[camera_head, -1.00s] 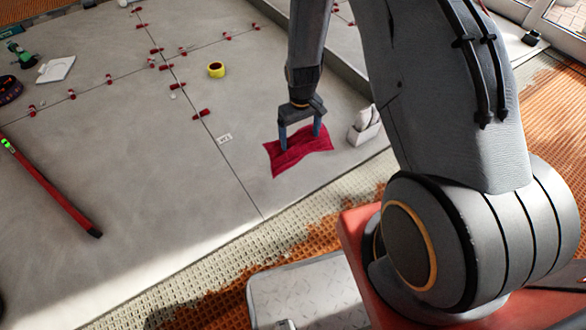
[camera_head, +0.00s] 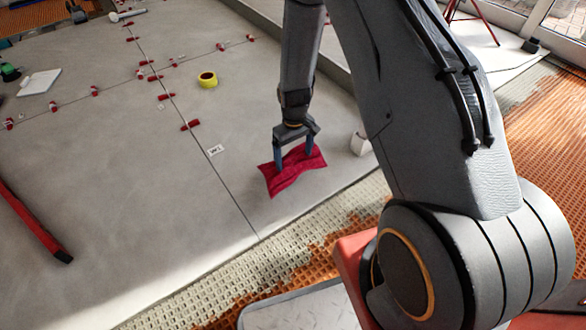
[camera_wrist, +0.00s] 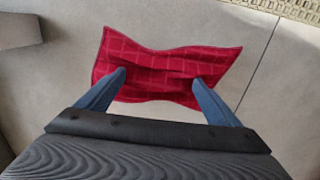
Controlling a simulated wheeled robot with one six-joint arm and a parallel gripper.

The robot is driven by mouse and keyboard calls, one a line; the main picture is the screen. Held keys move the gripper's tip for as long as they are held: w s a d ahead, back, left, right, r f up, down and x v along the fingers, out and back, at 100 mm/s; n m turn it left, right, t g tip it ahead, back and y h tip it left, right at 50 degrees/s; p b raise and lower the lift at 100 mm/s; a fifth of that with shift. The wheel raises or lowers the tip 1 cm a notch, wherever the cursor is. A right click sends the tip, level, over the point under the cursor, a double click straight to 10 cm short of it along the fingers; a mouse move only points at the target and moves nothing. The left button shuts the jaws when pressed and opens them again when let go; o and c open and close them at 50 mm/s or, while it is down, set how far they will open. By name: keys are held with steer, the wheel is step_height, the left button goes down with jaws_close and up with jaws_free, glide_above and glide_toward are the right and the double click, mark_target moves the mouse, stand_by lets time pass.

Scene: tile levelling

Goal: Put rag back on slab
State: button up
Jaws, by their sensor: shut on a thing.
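The rag (camera_head: 290,171) is dark red with a faint grid of lines. It is at the grey slab (camera_head: 150,190), near the slab's front edge and right of a joint line. My gripper (camera_head: 294,158) points down with its two blue fingers on the rag, shut on its pinched middle. In the wrist view the rag (camera_wrist: 165,65) spreads past both fingertips (camera_wrist: 160,80), its middle narrowed and creased. I cannot tell whether the rag touches the slab or hangs just above it.
A small white label (camera_head: 216,150) is left of the rag. A white object (camera_head: 361,143) stands right of it. A red level (camera_head: 35,225) lies far left.

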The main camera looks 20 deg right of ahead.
mark_target(294, 165)
steer(key=shift+f+b, duration=1.25)
steer(key=shift+f, duration=1.25)
steer(key=shift+f, duration=0.15)
